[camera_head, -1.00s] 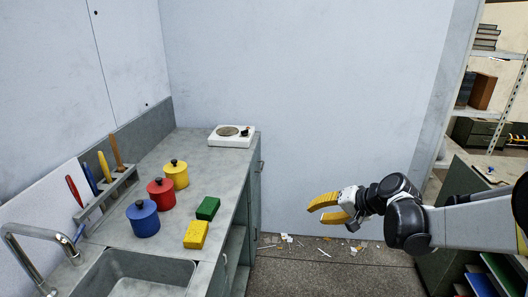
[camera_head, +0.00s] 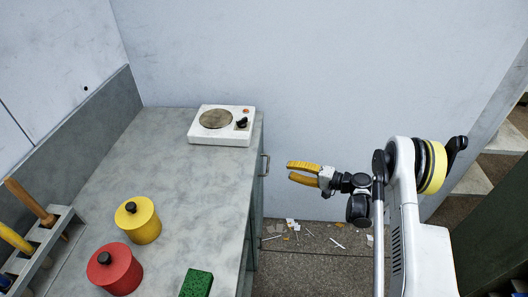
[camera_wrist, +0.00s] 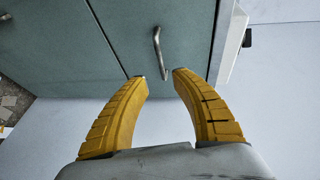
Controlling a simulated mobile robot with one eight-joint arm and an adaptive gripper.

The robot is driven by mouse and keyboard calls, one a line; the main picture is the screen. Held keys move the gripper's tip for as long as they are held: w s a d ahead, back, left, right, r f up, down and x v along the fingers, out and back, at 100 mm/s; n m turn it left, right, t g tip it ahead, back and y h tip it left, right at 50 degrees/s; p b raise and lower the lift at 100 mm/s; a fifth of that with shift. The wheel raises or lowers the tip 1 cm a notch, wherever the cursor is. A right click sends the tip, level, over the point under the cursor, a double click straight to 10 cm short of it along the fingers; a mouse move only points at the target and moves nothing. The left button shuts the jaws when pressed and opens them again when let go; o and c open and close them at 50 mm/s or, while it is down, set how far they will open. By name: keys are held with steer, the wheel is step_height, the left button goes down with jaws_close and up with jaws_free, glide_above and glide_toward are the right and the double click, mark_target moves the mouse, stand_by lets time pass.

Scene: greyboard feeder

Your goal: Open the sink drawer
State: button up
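My gripper (camera_head: 289,171) is open and empty, with its two yellow fingers pointing left toward the counter's front. In the wrist view, a metal handle (camera_wrist: 160,52) sits just beyond the gap between my fingertips (camera_wrist: 161,76), apart from them. It is mounted on a grey-green front panel (camera_wrist: 115,35) with a dark seam beside it. In the head view, a handle (camera_head: 266,165) shows at the counter's far end, left of my gripper. The sink is out of view, so I cannot tell whether this front is the sink drawer.
The counter (camera_head: 165,190) carries a white hot plate (camera_head: 221,124), a yellow pot (camera_head: 138,221), a red pot (camera_head: 115,270), a green sponge (camera_head: 196,283) and a tool rack (camera_head: 45,250). Debris (camera_head: 291,224) lies on the floor near the wall.

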mark_target(268, 164)
steer(key=b+x, duration=0.3)
steer(key=x, duration=0.7)
steer(key=shift+a+b, duration=0.3)
jaws_close()
